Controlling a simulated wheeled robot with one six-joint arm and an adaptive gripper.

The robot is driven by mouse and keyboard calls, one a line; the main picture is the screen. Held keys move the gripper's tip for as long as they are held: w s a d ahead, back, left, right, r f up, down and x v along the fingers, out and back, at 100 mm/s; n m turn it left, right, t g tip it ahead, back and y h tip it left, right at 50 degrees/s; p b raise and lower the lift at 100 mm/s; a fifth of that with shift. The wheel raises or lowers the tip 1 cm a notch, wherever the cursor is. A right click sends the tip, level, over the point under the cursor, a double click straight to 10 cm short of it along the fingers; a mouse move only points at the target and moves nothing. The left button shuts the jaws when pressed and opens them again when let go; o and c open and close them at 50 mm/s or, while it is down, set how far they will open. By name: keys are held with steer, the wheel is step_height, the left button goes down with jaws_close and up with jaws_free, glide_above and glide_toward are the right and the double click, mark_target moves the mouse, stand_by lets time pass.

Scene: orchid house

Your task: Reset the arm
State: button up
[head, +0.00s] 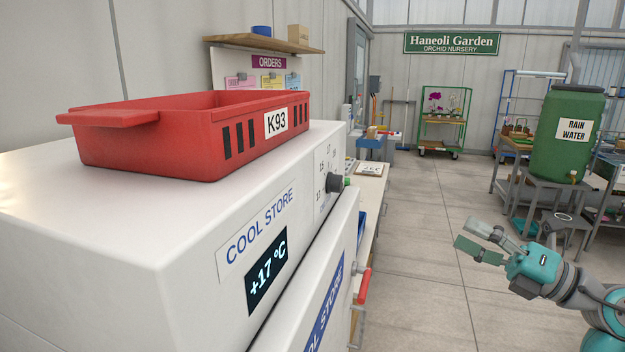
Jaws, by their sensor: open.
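My gripper (474,237) is at the lower right of the head view, at the end of my teal and grey arm. Its two fingers are spread apart and point left, with nothing between them. It hangs over open floor, to the right of the white cool store (110,240) and apart from it.
A red crate (190,158) marked K93 sits on the cool store, which reads +17 °C and has a dark knob (334,182) and a red handle (364,286). A green rain water barrel (566,150) stands on a stand at right. The tiled floor (415,210) between is clear.

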steer(key=s+a+f+m+t+h, duration=0.1)
steer(key=s+a+f+m+t, duration=0.4)
steer(key=s+f+m, duration=0.25)
steer(key=s+a+f+m+t, duration=0.4)
steer(key=s+f+m, duration=0.3)
steer(key=s+f, duration=0.2)
steer(key=s+f+m+g+h, duration=0.3)
steer(key=s+f+m+h, duration=0.4)
steer(key=s, duration=0.7)
steer(key=s+f+m+g+h, duration=0.3)
steer(key=s+f+m+h, duration=0.5)
steer(key=s+f+m, duration=0.4)
steer(key=s+m, duration=0.1)
steer(key=s, duration=0.2)
steer(key=shift+s+f+m+g, duration=0.2)
steer(key=shift+s+m+g, duration=0.05)
steer(key=shift+m+g, duration=0.1)
steer(key=shift+d, duration=0.1)
